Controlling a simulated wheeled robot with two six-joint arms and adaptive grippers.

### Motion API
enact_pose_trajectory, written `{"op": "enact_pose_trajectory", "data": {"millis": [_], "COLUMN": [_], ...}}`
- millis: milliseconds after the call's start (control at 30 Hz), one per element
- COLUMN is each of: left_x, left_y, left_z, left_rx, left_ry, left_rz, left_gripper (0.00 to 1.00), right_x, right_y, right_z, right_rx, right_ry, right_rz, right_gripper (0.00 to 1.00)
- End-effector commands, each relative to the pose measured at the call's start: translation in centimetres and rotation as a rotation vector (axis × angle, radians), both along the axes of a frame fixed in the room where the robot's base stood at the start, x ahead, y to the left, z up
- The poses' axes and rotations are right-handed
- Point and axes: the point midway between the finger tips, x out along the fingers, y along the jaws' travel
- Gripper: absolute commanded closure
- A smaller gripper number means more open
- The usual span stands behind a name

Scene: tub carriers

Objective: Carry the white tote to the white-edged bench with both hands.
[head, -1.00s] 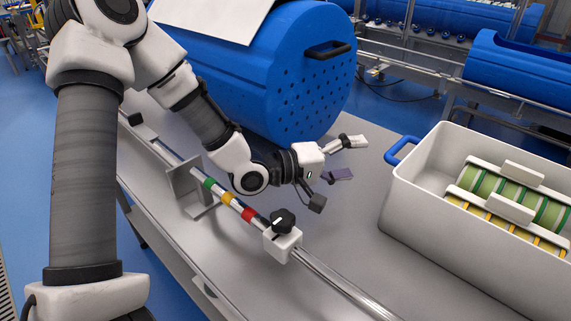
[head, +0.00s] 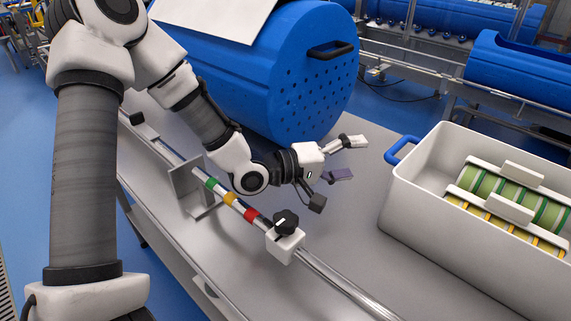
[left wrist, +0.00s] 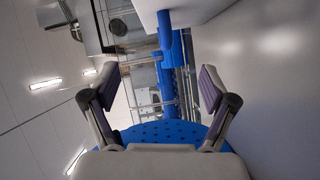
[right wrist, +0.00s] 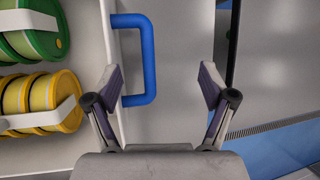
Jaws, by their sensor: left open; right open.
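The white tote (head: 440,225) stands on a grey bench at the right of the head view. Its blue end handle (head: 402,149) faces left. My left gripper (head: 346,158) is open and empty, left of that handle and apart from it. In the right wrist view a blue handle (right wrist: 148,62) projects from the tote's wall. My right gripper (right wrist: 160,80) is open, its fingertips on either side of the handle's bar in the picture; I cannot tell their depth. Green reels (head: 545,212) and yellow reels (right wrist: 40,100) lie in the tote. No white-edged bench is recognisable.
A large blue perforated drum (head: 300,95) lies behind my left gripper. A metal rail with coloured bands and a black knob (head: 286,221) runs along the bench's front edge. The grey bench top (head: 350,215) is clear between rail and tote. More blue drums stand behind.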

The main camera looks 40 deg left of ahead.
Motion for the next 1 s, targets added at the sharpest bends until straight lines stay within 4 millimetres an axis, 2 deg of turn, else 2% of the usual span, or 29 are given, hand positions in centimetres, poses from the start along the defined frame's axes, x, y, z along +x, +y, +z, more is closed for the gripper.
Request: {"op": "enact_pose_trajectory", "data": {"millis": [33, 100, 233, 800, 867, 1000], "left_x": [0.0, 0.0, 0.0, 0.0, 0.0, 0.0], "left_y": [0.0, 0.0, 0.0, 0.0, 0.0, 0.0], "left_z": [0.0, 0.0, 0.0, 0.1, 0.6, 3.3], "left_rx": [0.0, 0.0, 0.0, 0.0, 0.0, 0.0], "left_ry": [0.0, 0.0, 0.0, 0.0, 0.0, 0.0], "left_rz": [0.0, 0.0, 0.0, 0.0, 0.0, 0.0], "left_gripper": [0.15, 0.15, 0.15, 0.15, 0.15, 0.15], "right_x": [-0.4, -1.0, -1.6, -1.8, -1.8, -1.8], "right_y": [0.3, 0.6, 0.9, 1.0, 1.0, 1.0], "right_z": [1.2, 2.5, 3.9, 4.2, 4.7, 7.4], "right_rx": [0.0, 0.0, 0.001, 0.001, 0.001, 0.001], "right_ry": [-0.004, -0.002, 0.001, 0.003, 0.003, 0.003], "right_rz": [0.001, 0.0, 0.0, 0.0, 0.0, 0.0], "right_gripper": [0.17, 0.17, 0.17, 0.17, 0.17, 0.17]}}
